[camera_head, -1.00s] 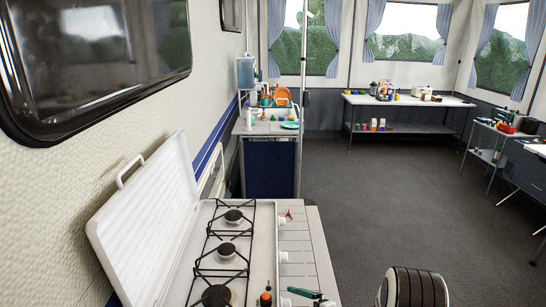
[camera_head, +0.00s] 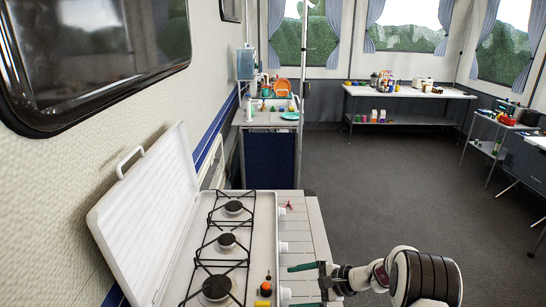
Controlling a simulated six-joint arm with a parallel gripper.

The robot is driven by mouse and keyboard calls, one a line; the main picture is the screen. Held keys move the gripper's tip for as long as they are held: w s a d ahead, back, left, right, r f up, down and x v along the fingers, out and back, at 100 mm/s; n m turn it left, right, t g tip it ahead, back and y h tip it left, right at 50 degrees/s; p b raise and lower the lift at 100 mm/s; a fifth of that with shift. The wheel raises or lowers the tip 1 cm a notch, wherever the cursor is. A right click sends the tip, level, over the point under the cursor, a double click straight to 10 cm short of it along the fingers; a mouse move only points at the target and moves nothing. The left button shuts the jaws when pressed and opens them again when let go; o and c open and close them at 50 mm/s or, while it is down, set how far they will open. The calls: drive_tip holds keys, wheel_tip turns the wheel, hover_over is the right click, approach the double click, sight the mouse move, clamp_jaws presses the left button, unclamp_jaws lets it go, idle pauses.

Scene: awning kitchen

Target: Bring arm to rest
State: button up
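My arm (camera_head: 424,278) comes in at the lower right with a black ribbed section and white links. My gripper (camera_head: 318,281) is at its left end, over the right edge of the stove counter. A dark green finger-like bar points left from it.
The stove (camera_head: 236,245) has its white lid (camera_head: 150,215) raised at the left. A small orange and black item (camera_head: 266,287) stands close left of the gripper. A red item (camera_head: 289,205) lies farther back on the counter. The grey floor (camera_head: 395,190) at right is open.

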sight(290, 292)
drive_tip(key=shift+w+d+f+m+g+h, duration=0.15)
drive_tip(key=shift+w+d+m+g+h, duration=0.2)
drive_tip(key=shift+d+m+g+h, duration=0.2)
drive_tip(key=shift+w+d+f+m+g+h, duration=0.1)
drive_tip(key=shift+w+d+m+g+h, duration=0.2)
drive_tip(key=shift+d+m+g+h, duration=0.25)
drive_tip(key=x, duration=0.6)
drive_tip(key=shift+f, duration=0.15)
drive_tip(key=shift+c, duration=0.2)
drive_tip(key=c, duration=1.4)
drive_tip(key=shift+o, duration=0.2)
